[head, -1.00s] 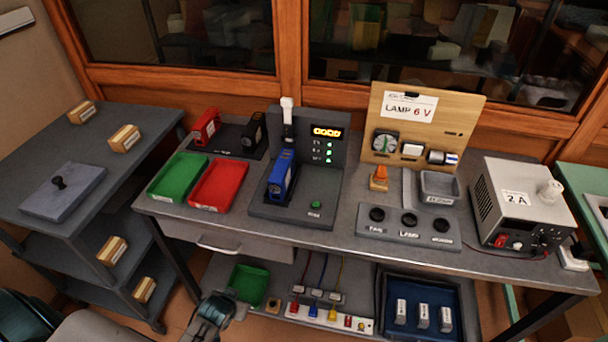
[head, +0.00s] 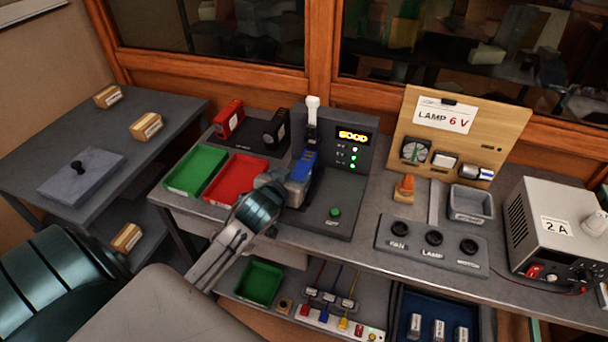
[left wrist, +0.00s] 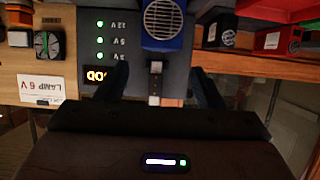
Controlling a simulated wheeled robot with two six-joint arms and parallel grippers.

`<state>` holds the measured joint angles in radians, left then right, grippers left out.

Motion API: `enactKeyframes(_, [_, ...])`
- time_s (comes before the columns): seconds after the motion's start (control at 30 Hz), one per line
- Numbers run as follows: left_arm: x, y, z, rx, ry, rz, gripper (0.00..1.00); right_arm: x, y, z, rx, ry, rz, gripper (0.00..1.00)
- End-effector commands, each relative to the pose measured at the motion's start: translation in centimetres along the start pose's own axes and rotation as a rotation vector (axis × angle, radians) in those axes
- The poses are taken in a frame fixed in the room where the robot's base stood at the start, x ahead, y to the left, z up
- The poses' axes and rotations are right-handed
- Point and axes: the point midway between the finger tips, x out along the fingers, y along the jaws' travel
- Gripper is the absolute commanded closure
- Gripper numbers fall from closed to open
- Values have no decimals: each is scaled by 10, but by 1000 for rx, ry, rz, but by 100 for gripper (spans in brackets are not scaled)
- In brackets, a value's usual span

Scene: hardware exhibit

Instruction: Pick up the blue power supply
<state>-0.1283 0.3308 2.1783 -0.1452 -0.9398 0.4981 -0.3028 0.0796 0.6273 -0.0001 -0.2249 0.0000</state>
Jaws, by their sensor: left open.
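The blue power supply (head: 304,163) stands upright on the dark grey test station (head: 325,222), in front of its panel. My left gripper (head: 284,186) reaches in from the left and covers the lower part of the supply in the head view. In the left wrist view, which is upside down, the blue supply (left wrist: 166,26) shows at the top, beyond the two spread fingers. The left gripper (left wrist: 160,84) is open, with nothing between its fingertips that I can see gripped. Whether a finger touches the supply I cannot tell. My right gripper is out of view.
A white-topped lever (head: 312,108) rises behind the supply. Red (head: 229,119) and black (head: 276,129) supplies stand on a dark base at the back left. Green (head: 196,171) and red (head: 238,179) trays lie left of the station. The lamp board (head: 452,135) stands to the right.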

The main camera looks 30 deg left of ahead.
Motion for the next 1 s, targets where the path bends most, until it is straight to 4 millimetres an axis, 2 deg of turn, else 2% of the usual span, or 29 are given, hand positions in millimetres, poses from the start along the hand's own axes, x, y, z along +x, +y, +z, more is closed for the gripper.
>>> enactKeyframes(0.27, [22, 1, 0, -1, -2, 0, 38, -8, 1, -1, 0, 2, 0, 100])
enactKeyframes(0.5, [55, 2, 3, 1, -1, -1, 38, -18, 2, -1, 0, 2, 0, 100])
enactKeyframes(0.63, [62, 2, 4, 1, -1, 1, 38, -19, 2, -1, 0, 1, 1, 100])
enactKeyframes(0.83, [63, 2, 5, 1, -1, 1, 38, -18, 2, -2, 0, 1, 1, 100])
enactKeyframes(0.87, [63, 2, 5, 1, -1, 1, 40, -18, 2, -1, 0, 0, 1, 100])
enactKeyframes(1.0, [63, 2, 5, 1, -1, 1, 68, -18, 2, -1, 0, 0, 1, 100])
